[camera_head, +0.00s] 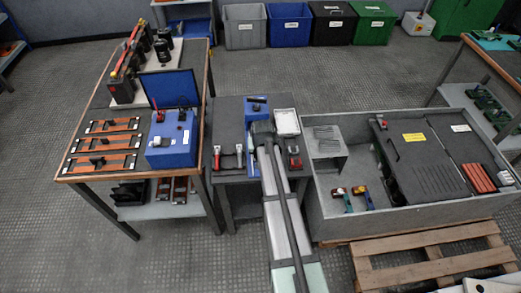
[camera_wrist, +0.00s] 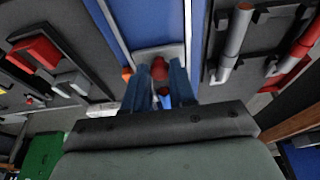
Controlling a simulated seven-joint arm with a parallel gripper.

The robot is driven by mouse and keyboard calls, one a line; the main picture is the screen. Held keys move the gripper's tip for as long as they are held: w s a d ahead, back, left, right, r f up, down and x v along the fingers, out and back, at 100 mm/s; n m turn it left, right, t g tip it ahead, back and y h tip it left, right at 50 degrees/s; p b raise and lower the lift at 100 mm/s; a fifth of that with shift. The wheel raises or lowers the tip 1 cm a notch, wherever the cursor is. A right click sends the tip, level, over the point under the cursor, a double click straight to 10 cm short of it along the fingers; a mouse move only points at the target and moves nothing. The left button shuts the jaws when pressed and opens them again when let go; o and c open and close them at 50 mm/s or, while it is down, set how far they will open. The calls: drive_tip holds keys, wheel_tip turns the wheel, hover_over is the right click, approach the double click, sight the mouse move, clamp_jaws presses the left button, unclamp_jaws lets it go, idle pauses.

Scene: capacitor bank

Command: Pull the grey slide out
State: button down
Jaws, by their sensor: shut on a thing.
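How the knob joins the slide is partly hidden by the fingers. In the head view, my gripper (camera_head: 262,138) is over the blue fixture (camera_head: 256,105) on the small dark middle table. My arm covers most of the fixture and the slide there.
Red-and-grey hand tools (camera_head: 217,158) lie left of the fixture, and a white tray (camera_head: 287,122) and red clamp (camera_head: 294,157) lie right. A blue box (camera_head: 171,143) stands on the left table. A grey-walled crate (camera_head: 316,210) stands right, with a pallet (camera_head: 425,255) before it.

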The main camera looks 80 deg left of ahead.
drive_tip(key=shift+d, duration=2.6)
drive_tip(key=c, duration=1.2)
unclamp_jaws()
drive_tip(key=shift+o, duration=0.4)
wheel_tip(320, 180, up, 7)
